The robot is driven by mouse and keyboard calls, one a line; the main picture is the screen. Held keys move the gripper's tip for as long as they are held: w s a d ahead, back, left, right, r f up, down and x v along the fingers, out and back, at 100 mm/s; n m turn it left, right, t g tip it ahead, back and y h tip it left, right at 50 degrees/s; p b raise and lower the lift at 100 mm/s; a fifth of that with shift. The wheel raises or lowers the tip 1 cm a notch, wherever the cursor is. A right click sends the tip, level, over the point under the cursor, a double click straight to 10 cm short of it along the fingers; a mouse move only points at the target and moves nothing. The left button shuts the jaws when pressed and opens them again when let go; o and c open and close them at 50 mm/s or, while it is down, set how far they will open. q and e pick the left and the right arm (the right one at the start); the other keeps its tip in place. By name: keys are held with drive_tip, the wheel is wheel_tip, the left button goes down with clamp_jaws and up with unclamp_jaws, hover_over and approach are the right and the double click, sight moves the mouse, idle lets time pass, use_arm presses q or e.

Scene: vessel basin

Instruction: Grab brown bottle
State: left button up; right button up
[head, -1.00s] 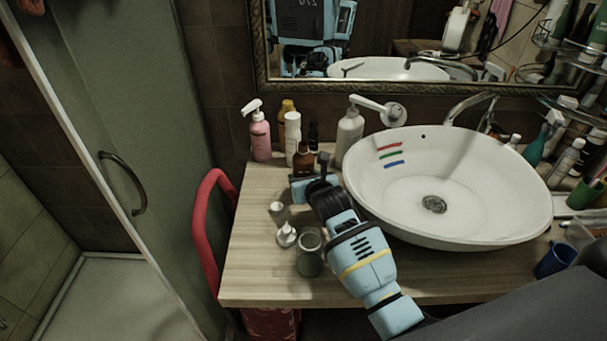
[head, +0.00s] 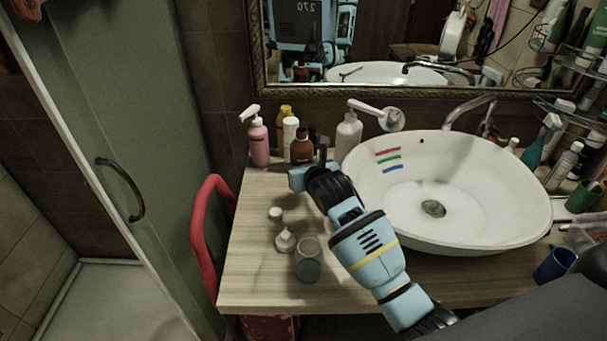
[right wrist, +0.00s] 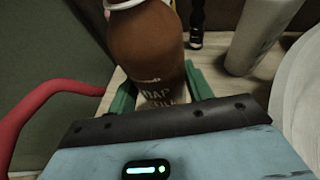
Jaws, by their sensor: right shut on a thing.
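The brown bottle (head: 302,148) is small and dark amber with a pale collar at the neck. It stands upright among the other bottles at the back left of the counter, and looks raised a little above it. My right gripper (head: 303,176) is shut on it from the front. In the right wrist view the bottle (right wrist: 146,48) fills the space between the green fingers (right wrist: 160,92), with pale lettering low on its side. Its base is hidden. My left gripper is not in view.
A pink pump bottle (head: 259,142) and a white bottle (head: 290,135) stand left of the brown one. A white dispenser (head: 348,137) and the basin (head: 450,225) are to the right. A glass jar (head: 308,262) stands in front.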

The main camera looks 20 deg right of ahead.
sight(305, 153)
drive_tip(key=shift+r, duration=2.25)
